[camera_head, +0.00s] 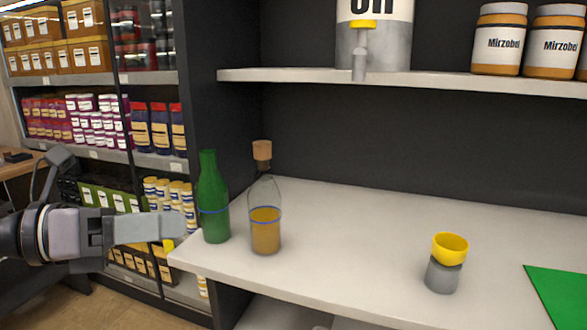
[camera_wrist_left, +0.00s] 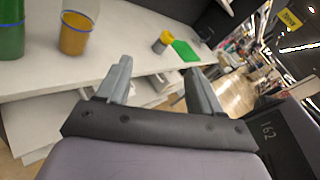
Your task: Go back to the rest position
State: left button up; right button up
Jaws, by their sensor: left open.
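My left gripper (camera_head: 172,233) is at the left of the head view, beside the left end of the white shelf. In the left wrist view its two fingers (camera_wrist_left: 160,88) stand apart with nothing between them. A green bottle (camera_head: 213,197) and a clear corked bottle with amber liquid (camera_head: 265,229) stand upright on the shelf, to the right of the gripper. Both show partly at the upper left of the left wrist view, the green one (camera_wrist_left: 11,30) cut by the edge. My right gripper is not in either view.
A yellow cup on a grey base (camera_head: 443,263) stands on the white shelf (camera_head: 350,225), near a green mat (camera_head: 562,292). An upper shelf (camera_head: 420,81) holds a large container and jars. Stocked shelving (camera_head: 100,158) is behind at left. The shelf middle is clear.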

pick_arm(q)
jog(key=a+f+n+t+y+p, duration=0.1)
jog(key=a+f+n+t+y, duration=0.25)
jog(key=f+n+t, duration=0.9)
jog(key=a+f+n+t+y+p, duration=0.15)
jog(key=f+n+y, duration=0.45)
jog(key=n, duration=1.4)
jog(key=s+f+n+g+y, duration=0.1)
jog(key=s+f+n+g, duration=0.2)
jog(key=f, duration=0.5)
jog(key=s+f+n+g+y, duration=0.1)
jog(key=s+f+n+g, duration=0.2)
jog(key=s+f, duration=0.3)
jog(key=s+f+n+g+y+p, duration=0.1)
jog(key=s+f+n+g, duration=0.2)
jog(key=f, duration=0.7)
jog(key=shift+s+d+g, duration=0.35)
jog(key=shift+s+g, duration=0.05)
jog(key=shift+s, duration=0.85)
jog(key=shift+y, duration=0.25)
